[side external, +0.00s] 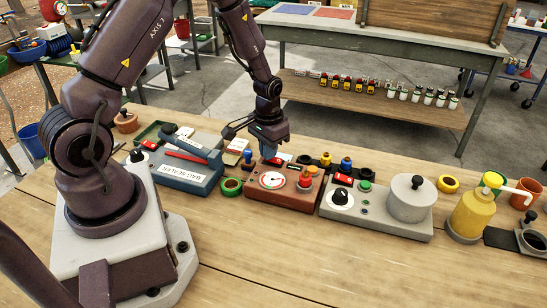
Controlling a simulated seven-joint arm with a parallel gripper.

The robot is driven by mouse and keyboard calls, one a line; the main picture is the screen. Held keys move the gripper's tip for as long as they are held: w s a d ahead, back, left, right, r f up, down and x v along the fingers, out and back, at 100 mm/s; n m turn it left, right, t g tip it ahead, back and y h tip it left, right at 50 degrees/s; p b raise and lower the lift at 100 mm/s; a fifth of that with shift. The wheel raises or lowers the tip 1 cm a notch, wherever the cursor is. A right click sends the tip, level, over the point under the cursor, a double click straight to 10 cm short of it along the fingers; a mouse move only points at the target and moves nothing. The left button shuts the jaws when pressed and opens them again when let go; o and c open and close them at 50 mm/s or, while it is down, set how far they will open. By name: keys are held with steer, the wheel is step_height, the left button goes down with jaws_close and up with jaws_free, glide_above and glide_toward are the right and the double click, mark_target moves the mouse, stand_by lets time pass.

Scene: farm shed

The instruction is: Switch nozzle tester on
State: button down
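A brown-red box with a round white gauge (272,188), which looks like the nozzle tester, sits on the wooden bench near the middle. It has an orange-red knob (305,179) at its right and a small red part with a pale edge (281,159) at its back, likely its switch; the switch's position is too small to read. My gripper (268,152) points down over the back of this box, close to the red part. Whether it touches is not clear. Its blue-grey fingertips look close together, but their gap is hidden from this side.
Left of the box is a blue bag sealer (187,178) and a green tape roll (231,186). Right is a grey unit with a dial and lidded pot (411,198), then a yellow pump bottle (472,214). The bench front (300,270) is clear.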

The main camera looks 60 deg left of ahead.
steer(key=shift+r, duration=3.4)
